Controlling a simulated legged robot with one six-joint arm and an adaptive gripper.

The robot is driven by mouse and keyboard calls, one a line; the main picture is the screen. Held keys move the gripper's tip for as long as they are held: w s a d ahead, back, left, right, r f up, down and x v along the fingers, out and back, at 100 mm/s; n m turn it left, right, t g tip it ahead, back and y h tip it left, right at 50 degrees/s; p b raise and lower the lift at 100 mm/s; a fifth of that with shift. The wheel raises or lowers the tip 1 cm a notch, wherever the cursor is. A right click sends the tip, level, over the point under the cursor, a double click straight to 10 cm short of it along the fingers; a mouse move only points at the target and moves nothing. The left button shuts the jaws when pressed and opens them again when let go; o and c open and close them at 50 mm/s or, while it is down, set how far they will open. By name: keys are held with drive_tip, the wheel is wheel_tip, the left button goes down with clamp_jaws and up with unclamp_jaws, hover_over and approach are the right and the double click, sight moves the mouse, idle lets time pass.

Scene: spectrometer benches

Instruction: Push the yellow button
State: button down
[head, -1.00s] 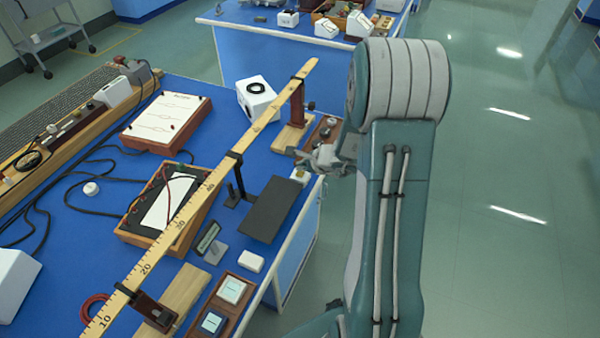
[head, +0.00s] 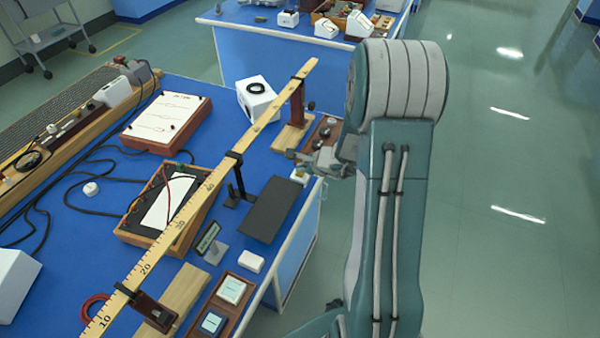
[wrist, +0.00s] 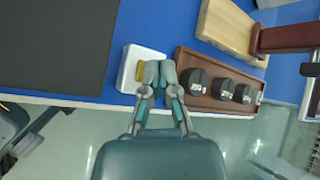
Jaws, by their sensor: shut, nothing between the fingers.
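The yellow button (wrist: 140,71) sits on a small white box (wrist: 128,80) near the front edge of the blue bench. In the head view the white box (head: 299,176) shows beside the right edge of the bench, partly hidden by my gripper. My gripper (wrist: 159,70) is shut and empty. In the wrist view its fingertips overlap the right side of the white box and cover part of the yellow button. I cannot tell whether they touch it. In the head view my gripper (head: 300,158) is over the bench edge.
A wooden tray with several black weights (wrist: 222,98) lies just right of the white box. A dark flat plate (wrist: 60,45) lies to its left. A long wooden ruler (head: 205,190) spans the bench on stands. Open floor (head: 500,260) lies right of the bench.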

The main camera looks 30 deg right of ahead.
drive_tip(key=shift+f, duration=0.45)
idle(0.7)
drive_tip(key=shift+r, duration=0.85)
drive_tip(key=shift+r, duration=2.5)
